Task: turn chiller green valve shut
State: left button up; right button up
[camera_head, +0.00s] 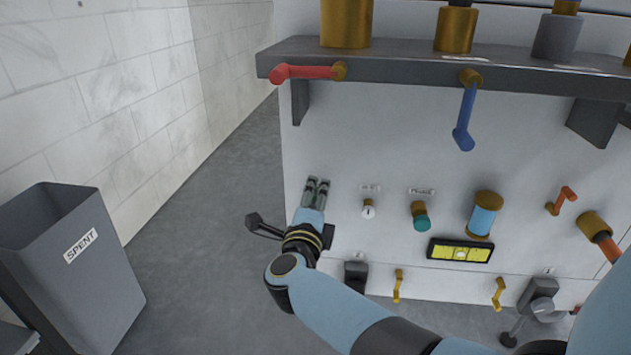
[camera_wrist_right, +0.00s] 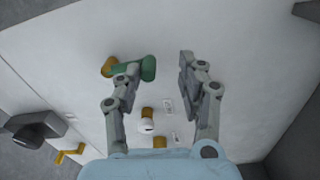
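The green valve (camera_wrist_right: 148,68) shows in the right wrist view as a green lever on a brass hub, on the white panel. I cannot make it out in the head view, where my right gripper is in front of that area. My right gripper (camera_head: 316,184) is in front of the panel's left part; it also shows in the wrist view (camera_wrist_right: 160,72), open. There its left finger overlaps the green lever, and the lever's end shows between the fingers. I cannot tell whether they touch. My left gripper is not in view.
A white knob (camera_head: 368,210) and a teal knob (camera_head: 421,220) are right of my gripper. A grey SPENT bin (camera_head: 100,280) stands left, with clear floor between.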

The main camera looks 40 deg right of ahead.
jog(key=o, duration=0.7)
notch_tip(320, 180, up, 7)
jog(key=shift+w+d, duration=0.15)
jog(key=shift+r, duration=0.75)
jog(key=c, duration=0.3)
jog(key=shift+a+r, duration=0.2)
jog(key=shift+r, duration=0.1)
jog(key=c, duration=0.4)
jog(key=shift+d+f, duration=0.1)
jog(key=shift+s+f, duration=0.15)
jog(key=shift+s, duration=0.05)
